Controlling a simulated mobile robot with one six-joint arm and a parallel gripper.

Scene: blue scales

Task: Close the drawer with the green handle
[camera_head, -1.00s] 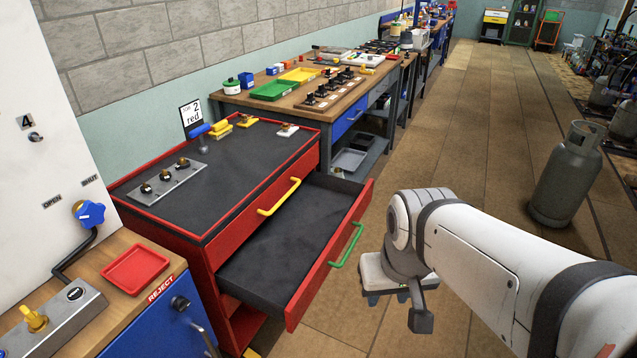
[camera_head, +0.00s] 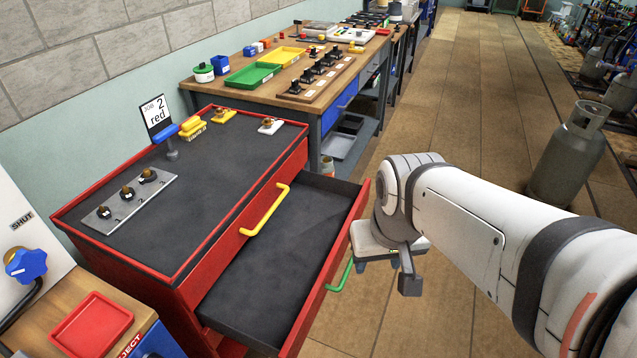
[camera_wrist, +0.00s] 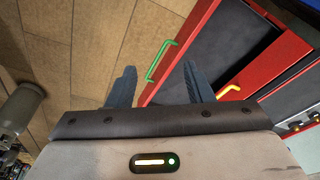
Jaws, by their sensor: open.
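The drawer with the green handle (camera_head: 341,275) is pulled out of the red cabinet (camera_head: 190,225); its dark tray (camera_head: 265,255) is empty. The green handle also shows in the wrist view (camera_wrist: 161,60). My gripper (camera_wrist: 158,85) is open and empty. In the wrist view its two blue-grey fingers point toward the drawer front, with the green handle beyond and between them, apparently untouched. In the head view my gripper is mostly hidden behind my wrist, just right of the drawer front. A yellow handle (camera_head: 265,210) marks a shut drawer above.
On the cabinet top stand a three-knob plate (camera_head: 130,199), a sign reading "2 red" (camera_head: 157,117) and small yellow parts. A workbench (camera_head: 290,95) stands behind, a gas cylinder (camera_head: 568,150) at right.

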